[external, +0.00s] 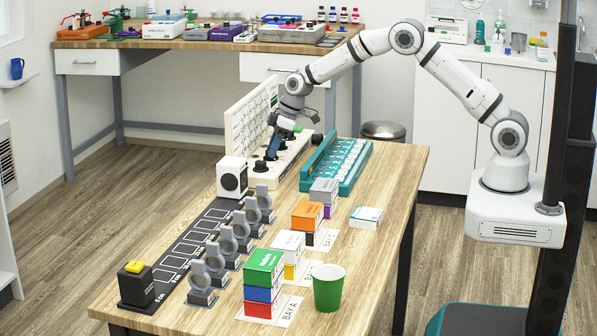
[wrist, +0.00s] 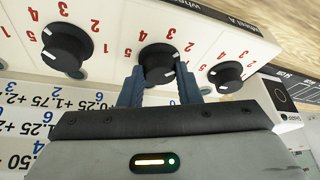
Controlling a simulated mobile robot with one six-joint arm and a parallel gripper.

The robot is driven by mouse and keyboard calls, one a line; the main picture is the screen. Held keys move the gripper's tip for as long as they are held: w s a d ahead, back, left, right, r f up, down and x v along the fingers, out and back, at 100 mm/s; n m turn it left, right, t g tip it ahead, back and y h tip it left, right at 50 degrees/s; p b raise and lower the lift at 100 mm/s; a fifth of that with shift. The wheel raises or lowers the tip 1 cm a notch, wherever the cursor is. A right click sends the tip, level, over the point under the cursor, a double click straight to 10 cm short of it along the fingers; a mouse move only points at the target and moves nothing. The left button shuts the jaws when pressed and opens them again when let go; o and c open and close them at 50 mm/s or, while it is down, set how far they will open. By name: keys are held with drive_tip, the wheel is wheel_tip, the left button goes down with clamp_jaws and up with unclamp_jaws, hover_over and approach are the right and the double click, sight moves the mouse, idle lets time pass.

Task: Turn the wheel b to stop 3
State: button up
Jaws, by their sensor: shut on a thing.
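In the wrist view my gripper (wrist: 160,80) has its two blue fingers on either side of the middle black knob (wrist: 158,60), shut on it. A label above starts with "whee", but its letter is cut off; the knob to its right (wrist: 226,74) is by the label "wheel A", so the middle one appears to be wheel b. Red stop numbers surround each knob, upside down in this view. The held knob has a white mark, but I cannot tell which stop it points at. In the external view my gripper (external: 275,148) reaches down at the knob panel (external: 293,160).
Another black knob (wrist: 67,46) is at the left in the wrist view. In the external view a white board (external: 250,112) stands behind the knobs and a teal rack (external: 337,165) lies close on the right. A white box (external: 232,176) stands in front.

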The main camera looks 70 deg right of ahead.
drive_tip(key=n+b, duration=0.1)
drive_tip(key=n+y+b, duration=0.1)
drive_tip(key=n+b, duration=0.1)
drive_tip(key=shift+w+d+f+n+g, duration=0.1)
drive_tip(key=shift+f+n+g, duration=0.05)
drive_tip(key=shift+n+g, duration=0.2)
drive_tip(key=shift+w+d+r+n+g+y+b, duration=0.1)
drive_tip(key=shift+n+g+y+b, duration=0.2)
drive_tip(key=shift+n, duration=0.55)
drive_tip(key=shift+r+n+g+y+b, duration=0.1)
drive_tip(key=shift+n+g+y+b, duration=0.2)
drive_tip(key=shift+n, duration=0.5)
drive_tip(key=o, duration=1)
drive_tip(key=shift+c, duration=0.2)
drive_tip(key=v, duration=0.7)
drive_tip(key=shift+r, duration=0.35)
drive_tip(key=shift+r, duration=0.1)
